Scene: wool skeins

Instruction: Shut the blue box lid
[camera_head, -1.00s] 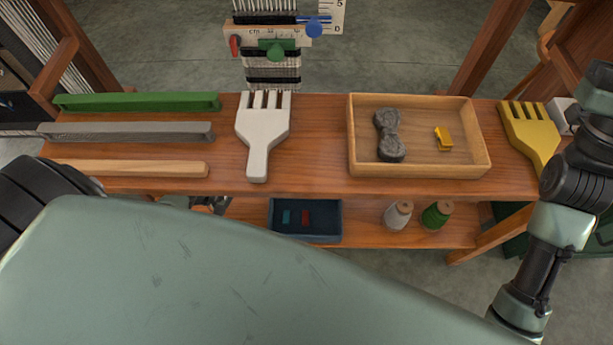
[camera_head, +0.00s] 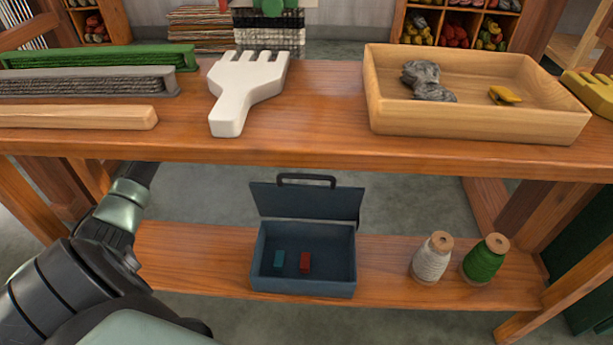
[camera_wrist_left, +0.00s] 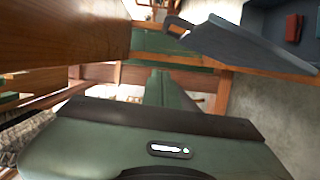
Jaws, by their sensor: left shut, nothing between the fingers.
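The blue box (camera_head: 305,285) stands on the lower shelf with its lid (camera_head: 305,203) open. The lid stands up at the back, leaning backward, with a dark handle (camera_head: 306,178) on its upper edge. In the left wrist view the lid (camera_wrist_left: 245,46) and handle (camera_wrist_left: 176,24) are at the upper right. My left gripper (camera_wrist_left: 166,78) is shut and empty, apart from the lid, which is to its right in that view. In the head view my left arm reaches under the tabletop at left, hiding the gripper. My right gripper is out of view.
A teal block (camera_head: 279,259) and red block (camera_head: 305,262) lie inside the box. A grey spool (camera_head: 431,260) and green spool (camera_head: 484,261) stand to its right. The shelf left of the box is clear.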

